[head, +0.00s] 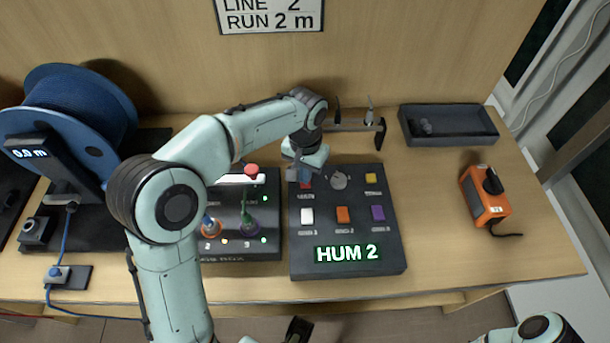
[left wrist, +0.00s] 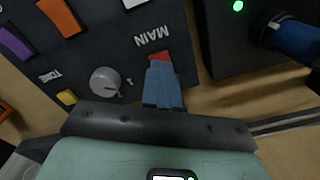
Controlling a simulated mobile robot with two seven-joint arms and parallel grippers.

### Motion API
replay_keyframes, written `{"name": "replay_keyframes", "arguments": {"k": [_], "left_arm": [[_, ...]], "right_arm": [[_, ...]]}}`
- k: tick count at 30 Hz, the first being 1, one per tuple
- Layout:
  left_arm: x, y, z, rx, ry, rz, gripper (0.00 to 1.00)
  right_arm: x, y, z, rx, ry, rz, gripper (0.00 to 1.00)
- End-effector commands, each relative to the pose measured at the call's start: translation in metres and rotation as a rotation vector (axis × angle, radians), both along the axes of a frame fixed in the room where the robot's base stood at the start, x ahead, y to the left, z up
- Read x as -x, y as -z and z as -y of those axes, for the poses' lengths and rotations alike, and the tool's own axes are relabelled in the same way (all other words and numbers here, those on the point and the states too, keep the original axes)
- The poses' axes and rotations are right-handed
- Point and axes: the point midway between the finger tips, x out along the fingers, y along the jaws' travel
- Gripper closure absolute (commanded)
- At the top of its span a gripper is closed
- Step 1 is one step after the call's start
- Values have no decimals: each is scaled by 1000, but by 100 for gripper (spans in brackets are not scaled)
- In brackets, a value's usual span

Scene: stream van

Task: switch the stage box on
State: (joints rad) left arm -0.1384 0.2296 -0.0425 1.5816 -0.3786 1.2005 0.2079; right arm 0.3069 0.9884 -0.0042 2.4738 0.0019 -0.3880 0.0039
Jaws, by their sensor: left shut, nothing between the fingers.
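A dark box (head: 347,270) with a glowing green "HUM 2" display lies on the bench, with white, orange, purple and yellow buttons and a grey knob (head: 338,181). The knob also shows in the left wrist view (left wrist: 104,81). A red switch (left wrist: 160,56) beside the word MAIN is at the box's far left corner. My left gripper (head: 304,181) is over this corner. Its blue fingers (left wrist: 163,88) are shut and empty, with their tips at the red switch and partly covering it. I cannot tell whether they touch it.
Left of it is another dark box (head: 262,245) with plugged cables, green lights and a red-topped lever (head: 251,170). A blue cable reel (head: 85,110) stands at left. A black tray (head: 450,139) and an orange device (head: 486,205) are at right. Bench around the orange device is clear.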

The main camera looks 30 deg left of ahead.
Motion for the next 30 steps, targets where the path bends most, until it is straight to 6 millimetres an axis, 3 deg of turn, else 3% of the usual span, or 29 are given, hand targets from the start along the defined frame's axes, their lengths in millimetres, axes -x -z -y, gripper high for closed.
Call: {"name": "replay_keyframes", "arguments": {"k": [17,30], "left_arm": [[-1,-49,0,1,0,2,100],[0,-50,0,0,0,1,100]], "right_arm": [[-14,-42,0,0,0,17,57],[-14,-43,0,0,0,17,57]]}}
